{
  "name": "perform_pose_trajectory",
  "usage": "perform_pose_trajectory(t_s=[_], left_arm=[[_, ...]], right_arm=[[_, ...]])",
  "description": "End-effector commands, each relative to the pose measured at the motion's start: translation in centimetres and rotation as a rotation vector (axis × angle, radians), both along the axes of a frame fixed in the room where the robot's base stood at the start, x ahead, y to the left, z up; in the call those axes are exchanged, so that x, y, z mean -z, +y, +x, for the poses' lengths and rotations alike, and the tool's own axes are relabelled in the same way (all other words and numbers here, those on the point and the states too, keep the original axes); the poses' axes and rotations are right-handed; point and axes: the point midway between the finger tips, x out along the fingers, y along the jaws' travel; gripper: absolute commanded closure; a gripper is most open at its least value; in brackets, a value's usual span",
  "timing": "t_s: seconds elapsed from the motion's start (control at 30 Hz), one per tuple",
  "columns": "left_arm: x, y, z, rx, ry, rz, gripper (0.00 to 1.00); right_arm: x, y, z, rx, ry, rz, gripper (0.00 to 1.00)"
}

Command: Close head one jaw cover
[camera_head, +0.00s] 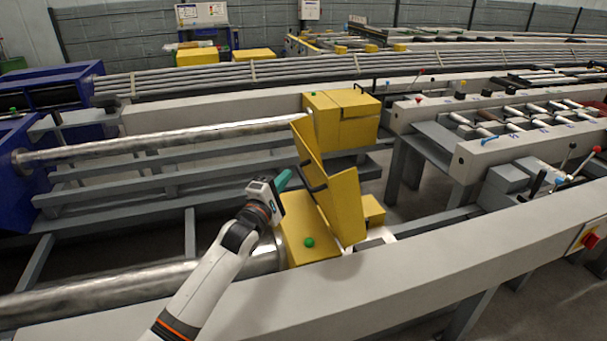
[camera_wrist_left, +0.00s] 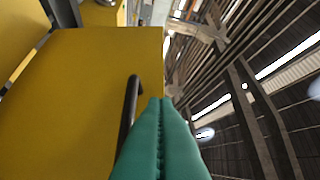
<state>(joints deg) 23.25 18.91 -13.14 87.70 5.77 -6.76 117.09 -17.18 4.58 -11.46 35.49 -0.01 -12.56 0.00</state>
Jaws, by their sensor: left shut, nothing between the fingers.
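A yellow jaw cover (camera_head: 340,200) stands raised and tilted on the near yellow head housing (camera_head: 300,225), which has a green button (camera_head: 309,242) on top. A dark bar handle (camera_head: 315,189) is on the cover's face; it also shows in the left wrist view (camera_wrist_left: 128,110). My left gripper (camera_head: 286,177), with teal fingers, is shut and empty just left of the cover. In the left wrist view the shut fingertips (camera_wrist_left: 160,102) appear just right of the handle, in front of the yellow panel (camera_wrist_left: 75,90); I cannot tell whether they touch it. My right gripper is not in view.
A long grey beam (camera_head: 420,265) crosses the front. Levers and rollers stand right.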

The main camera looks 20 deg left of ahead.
Motion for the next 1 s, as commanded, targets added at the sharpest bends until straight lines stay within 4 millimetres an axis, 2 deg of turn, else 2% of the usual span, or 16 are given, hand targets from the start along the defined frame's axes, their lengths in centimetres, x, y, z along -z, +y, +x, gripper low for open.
perform_pose_trajectory(t_s=[0.03,0.17,0.33,0.53,1.0], left_arm=[[0.2,-0.2,1.1,0.0,-0.003,0.001,1.0],[-0.3,-0.7,3.3,0.0,-0.004,0.002,1.0],[-1.0,-2.8,4.5,0.001,-0.001,0.0,1.0],[-1.4,-3.7,5.0,0.001,0.001,-0.001,1.0],[-1.8,-3.8,5.1,0.0,0.008,0.011,1.0]], right_arm=[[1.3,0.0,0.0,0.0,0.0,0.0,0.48],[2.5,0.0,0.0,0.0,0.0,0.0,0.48],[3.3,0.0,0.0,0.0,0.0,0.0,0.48],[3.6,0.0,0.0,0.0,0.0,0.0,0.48],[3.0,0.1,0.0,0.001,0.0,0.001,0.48]])
